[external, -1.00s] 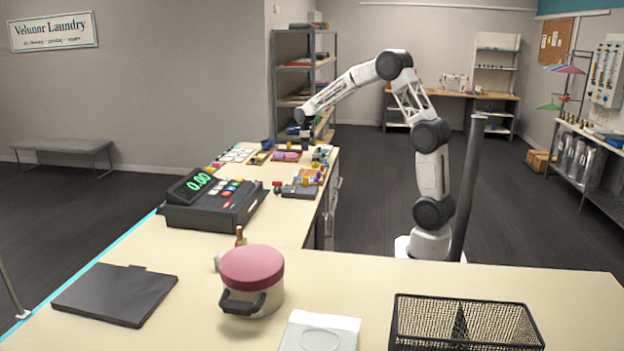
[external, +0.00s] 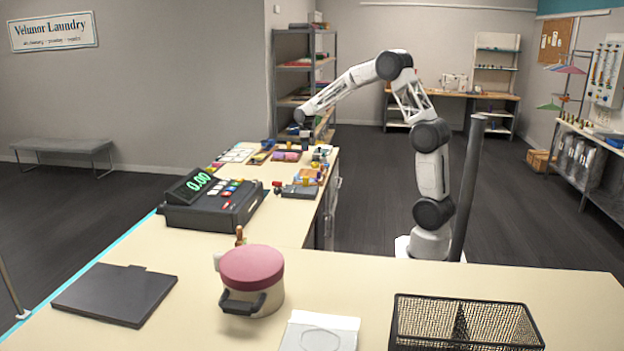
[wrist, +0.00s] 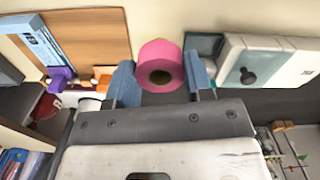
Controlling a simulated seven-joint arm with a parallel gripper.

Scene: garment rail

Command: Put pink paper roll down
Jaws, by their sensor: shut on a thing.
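The pink paper roll (wrist: 161,66) is in the wrist view with its dark core hole facing the camera. My gripper (wrist: 161,84) has its two blue-grey fingers on either side of the roll and is shut on it. The roll is over or near the cream counter; I cannot tell whether it touches the surface. In the external view my gripper (external: 304,133) is low over the far end of the counter (external: 290,235). The roll cannot be made out for certain there.
In the wrist view a wooden board (wrist: 88,35) with a blue-and-white box (wrist: 38,42) lies left of the roll. A white case (wrist: 268,60) lies to the right. In the external view a cash register (external: 212,200) and small items crowd the counter.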

